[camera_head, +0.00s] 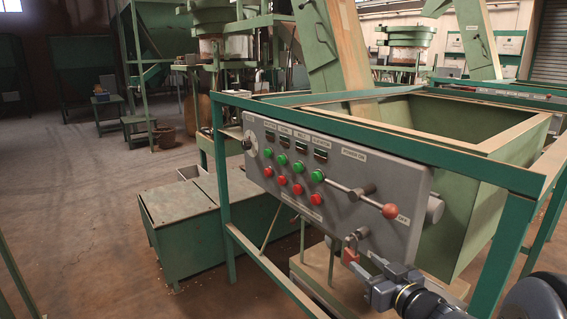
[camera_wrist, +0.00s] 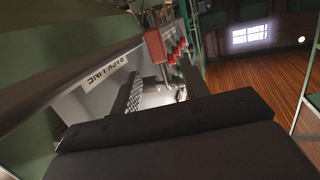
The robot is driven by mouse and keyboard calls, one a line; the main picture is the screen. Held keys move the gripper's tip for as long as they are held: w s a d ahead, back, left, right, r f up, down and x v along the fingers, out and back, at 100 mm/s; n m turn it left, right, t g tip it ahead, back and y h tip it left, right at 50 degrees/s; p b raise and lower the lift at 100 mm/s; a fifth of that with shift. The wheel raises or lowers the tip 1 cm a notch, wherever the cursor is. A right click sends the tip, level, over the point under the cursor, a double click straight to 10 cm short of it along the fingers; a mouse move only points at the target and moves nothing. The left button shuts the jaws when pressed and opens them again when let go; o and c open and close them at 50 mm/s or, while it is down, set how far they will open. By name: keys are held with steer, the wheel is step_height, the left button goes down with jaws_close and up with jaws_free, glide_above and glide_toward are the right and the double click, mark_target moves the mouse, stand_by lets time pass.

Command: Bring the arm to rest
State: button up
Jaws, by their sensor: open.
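My gripper (camera_head: 362,254) is at the lower right of the head view, in front of the lower edge of the grey control panel (camera_head: 345,178). In the wrist view my gripper (camera_wrist: 162,88) has its two dark fingers spread apart, with nothing seen held between them.
A lever with a red-brown knob (camera_head: 389,211) sticks out from the panel above my gripper. Green frame bars (camera_head: 270,268) run around the panel and a green hopper (camera_head: 480,190). A green box (camera_head: 190,240) stands at left. Open floor (camera_head: 75,220) lies farther left.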

mark_target(346, 249)
steer(key=b+x, duration=0.1)
steer(key=x, duration=0.7)
steer(key=shift+w+a+f+b, duration=0.1)
steer(key=shift+f+b, duration=0.05)
steer(key=shift+b, duration=0.25)
steer(key=shift+w+a, duration=0.2)
steer(key=shift+w, duration=0.05)
steer(key=shift+s+a+r, duration=0.45)
steer(key=shift+r, duration=0.1)
